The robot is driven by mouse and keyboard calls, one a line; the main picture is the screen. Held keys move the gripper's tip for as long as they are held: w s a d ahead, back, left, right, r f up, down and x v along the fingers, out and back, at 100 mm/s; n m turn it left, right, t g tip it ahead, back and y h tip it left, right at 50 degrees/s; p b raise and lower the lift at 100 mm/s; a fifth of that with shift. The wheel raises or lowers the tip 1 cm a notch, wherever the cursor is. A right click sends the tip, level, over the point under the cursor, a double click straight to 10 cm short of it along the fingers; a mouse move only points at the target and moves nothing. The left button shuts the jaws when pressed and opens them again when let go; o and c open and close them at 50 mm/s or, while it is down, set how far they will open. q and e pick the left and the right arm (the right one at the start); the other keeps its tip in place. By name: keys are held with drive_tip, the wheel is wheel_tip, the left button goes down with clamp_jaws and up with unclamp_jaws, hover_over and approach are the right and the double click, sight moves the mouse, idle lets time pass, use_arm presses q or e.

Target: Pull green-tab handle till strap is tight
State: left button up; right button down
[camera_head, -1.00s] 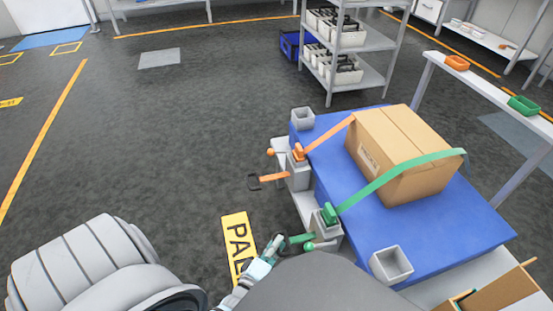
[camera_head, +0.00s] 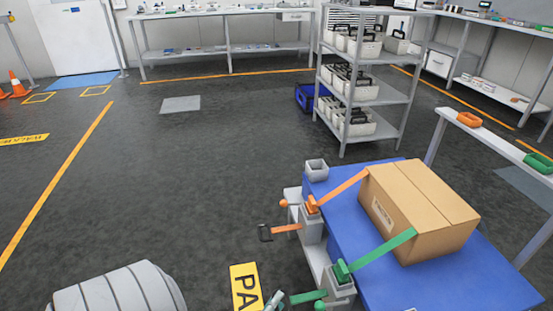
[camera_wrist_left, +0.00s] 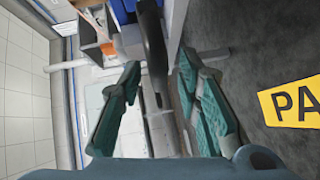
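The green strap (camera_head: 380,252) runs from its grey ratchet post to the near top edge of the cardboard box (camera_head: 425,195). I cannot see it across the box top. A green tab (camera_head: 307,296) sticks out left of the post, low in the head view. My left gripper (camera_head: 273,302) is at the outer end of this tab, mostly cut off by the frame bottom. In the left wrist view its teal fingers (camera_wrist_left: 158,95) are spread. A dark curved bar (camera_wrist_left: 154,45), apparently the handle grip, lies between them, with gaps visible beside it. My right gripper is out of view.
The box stands on a blue pallet (camera_head: 345,215). An orange strap (camera_head: 343,187) with its own handle (camera_head: 286,228) is just beyond the green one. A shelf rack (camera_head: 375,85) stands behind. The floor to the left is open, with yellow floor lettering (camera_head: 244,285).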

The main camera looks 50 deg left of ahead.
use_arm(q)
drive_tip(key=v, duration=1.2)
idle(0.3)
